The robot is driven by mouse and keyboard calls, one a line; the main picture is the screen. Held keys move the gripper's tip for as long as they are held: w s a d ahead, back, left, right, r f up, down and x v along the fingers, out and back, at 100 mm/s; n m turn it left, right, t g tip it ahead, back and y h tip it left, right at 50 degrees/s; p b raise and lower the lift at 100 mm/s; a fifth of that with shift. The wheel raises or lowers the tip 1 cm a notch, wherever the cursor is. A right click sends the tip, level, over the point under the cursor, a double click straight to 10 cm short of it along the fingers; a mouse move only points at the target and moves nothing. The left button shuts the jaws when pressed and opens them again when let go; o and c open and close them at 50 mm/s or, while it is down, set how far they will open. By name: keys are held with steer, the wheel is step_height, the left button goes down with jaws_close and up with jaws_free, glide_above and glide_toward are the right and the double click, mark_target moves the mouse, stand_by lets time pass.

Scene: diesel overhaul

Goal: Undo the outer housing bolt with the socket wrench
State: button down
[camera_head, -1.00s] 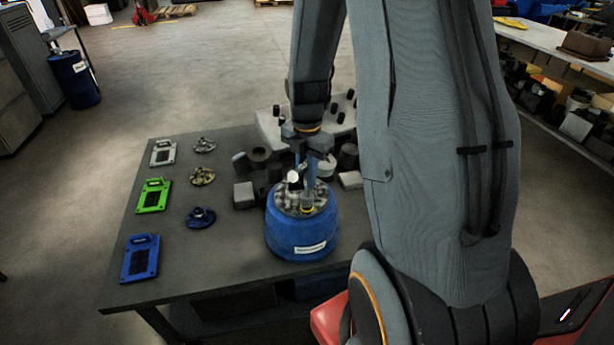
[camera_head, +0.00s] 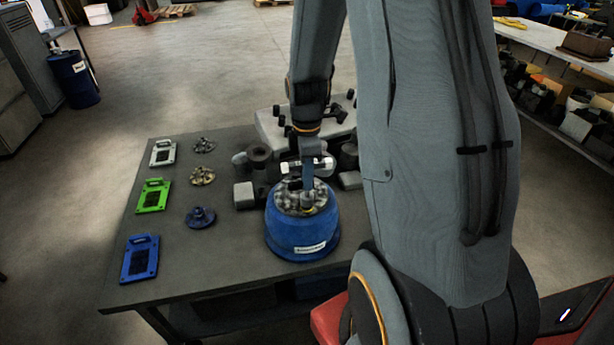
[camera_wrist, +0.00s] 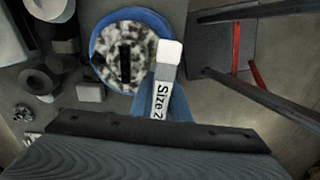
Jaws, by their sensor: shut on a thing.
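The blue drum-shaped housing (camera_head: 300,236) stands upright on the table, its mottled grey top full of fittings. In the wrist view its top (camera_wrist: 108,62) shows a dark central slot inside a blue rim. My gripper (camera_head: 308,172) is over the right part of this top, shut on the socket wrench (camera_head: 322,163). The outer bolt is hidden or too small to tell.
Grey, green and blue plates (camera_head: 153,195) and small flanged parts (camera_head: 202,176) lie on the table's left. Dark and grey parts (camera_head: 244,194) and a light block with black pegs (camera_head: 270,126) stand close behind the housing.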

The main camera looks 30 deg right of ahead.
steer(key=m, duration=0.8)
steer(key=shift+m, duration=0.3)
steer(key=m, duration=0.4)
steer(key=shift+m, duration=2.3)
